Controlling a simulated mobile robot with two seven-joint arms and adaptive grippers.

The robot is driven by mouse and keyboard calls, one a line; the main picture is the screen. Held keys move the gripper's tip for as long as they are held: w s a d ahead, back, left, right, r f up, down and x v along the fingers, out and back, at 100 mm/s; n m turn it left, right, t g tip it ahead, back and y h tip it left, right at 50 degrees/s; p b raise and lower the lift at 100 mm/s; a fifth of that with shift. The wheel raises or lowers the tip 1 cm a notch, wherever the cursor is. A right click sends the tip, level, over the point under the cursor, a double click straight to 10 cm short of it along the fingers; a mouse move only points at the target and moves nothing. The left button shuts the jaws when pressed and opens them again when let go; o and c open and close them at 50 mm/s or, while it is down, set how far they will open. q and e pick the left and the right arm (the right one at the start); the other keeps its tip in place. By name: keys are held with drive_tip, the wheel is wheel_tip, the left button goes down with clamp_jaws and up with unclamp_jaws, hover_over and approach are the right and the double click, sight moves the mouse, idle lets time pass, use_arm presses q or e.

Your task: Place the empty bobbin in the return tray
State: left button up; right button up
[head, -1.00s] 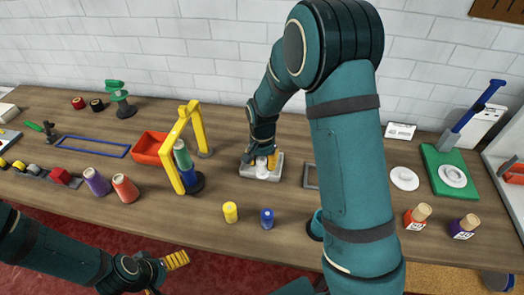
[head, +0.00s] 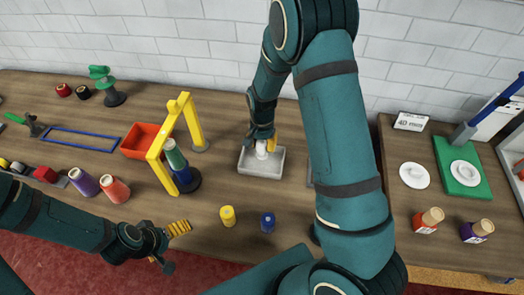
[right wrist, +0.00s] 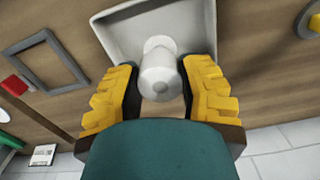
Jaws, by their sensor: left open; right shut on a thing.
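The white bobbin (head: 261,149) is upright between the fingers of my right gripper (head: 263,138), which is shut on it. It is over the pale grey tray (head: 246,169); I cannot tell whether its base touches the tray floor. In the right wrist view the bobbin (right wrist: 158,78) sits between the two yellow fingers, with the tray (right wrist: 118,25) behind it. No thread shows on the bobbin. My left gripper (head: 178,240) is open and empty, at the table's front edge.
A yellow frame (head: 157,155) with a green spool stands left of the tray, by a red bin (head: 140,143). A yellow spool (head: 228,215) and a blue spool (head: 267,221) stand in front. A flat grey frame (right wrist: 46,60) lies beside the tray.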

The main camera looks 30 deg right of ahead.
sight(262, 155)
drive_tip(key=shift+f, duration=1.95)
drive_tip(key=shift+f, duration=0.2)
drive_tip(key=o, duration=1.1)
drive_tip(key=shift+r, duration=0.1)
wheel_tip(262, 155, up, 12)
drive_tip(key=shift+r+p, duration=0.15)
drive_tip(key=shift+p, duration=0.15)
